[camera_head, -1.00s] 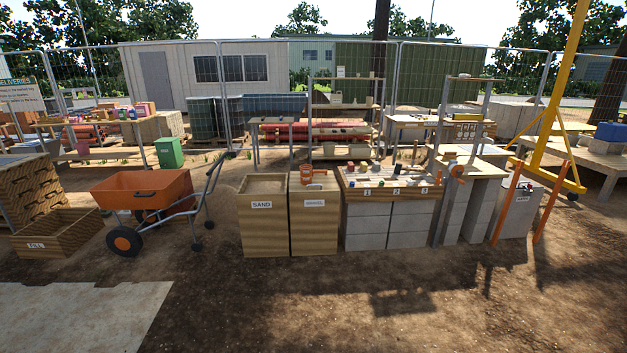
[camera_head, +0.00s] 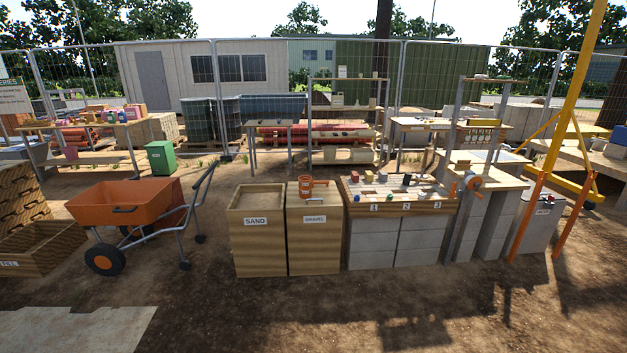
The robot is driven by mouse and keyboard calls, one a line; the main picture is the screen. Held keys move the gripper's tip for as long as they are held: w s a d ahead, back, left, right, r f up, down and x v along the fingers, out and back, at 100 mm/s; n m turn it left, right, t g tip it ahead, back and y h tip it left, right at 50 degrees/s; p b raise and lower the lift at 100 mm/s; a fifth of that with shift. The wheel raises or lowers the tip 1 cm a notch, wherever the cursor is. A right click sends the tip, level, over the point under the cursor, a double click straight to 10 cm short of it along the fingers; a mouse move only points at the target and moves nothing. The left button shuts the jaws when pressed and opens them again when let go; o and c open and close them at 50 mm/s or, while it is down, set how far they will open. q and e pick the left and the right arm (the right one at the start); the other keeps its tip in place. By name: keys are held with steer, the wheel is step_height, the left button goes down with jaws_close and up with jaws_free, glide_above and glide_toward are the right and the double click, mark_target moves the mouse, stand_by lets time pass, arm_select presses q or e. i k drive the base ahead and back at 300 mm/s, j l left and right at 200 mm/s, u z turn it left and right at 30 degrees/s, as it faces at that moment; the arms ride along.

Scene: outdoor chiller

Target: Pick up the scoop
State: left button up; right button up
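An orange scoop (camera_head: 306,184) rests on top of the wooden bin labelled GRAVEL (camera_head: 314,240), near its back edge. Its cup shape is at the left and a handle reaches to the right. The bin labelled SAND (camera_head: 258,255) stands directly left of it, with sand showing in its top. Neither of my grippers shows in the head view, and the scoop stands apart in front of me.
Right of the bins is a block bench (camera_head: 398,245) with a wooden top holding small items. An orange wheelbarrow (camera_head: 122,204) stands left. Orange posts (camera_head: 527,215) stand at the right. The dirt ground in front of the bins is clear.

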mark_target(327, 182)
steer(key=i, duration=2.35)
steer(key=i+u, duration=0.2)
steer(key=i, duration=0.3)
steer(key=i+l+u, duration=0.2)
steer(key=i, duration=0.3)
steer(key=i+l+u, duration=0.2)
steer(key=i, duration=0.3)
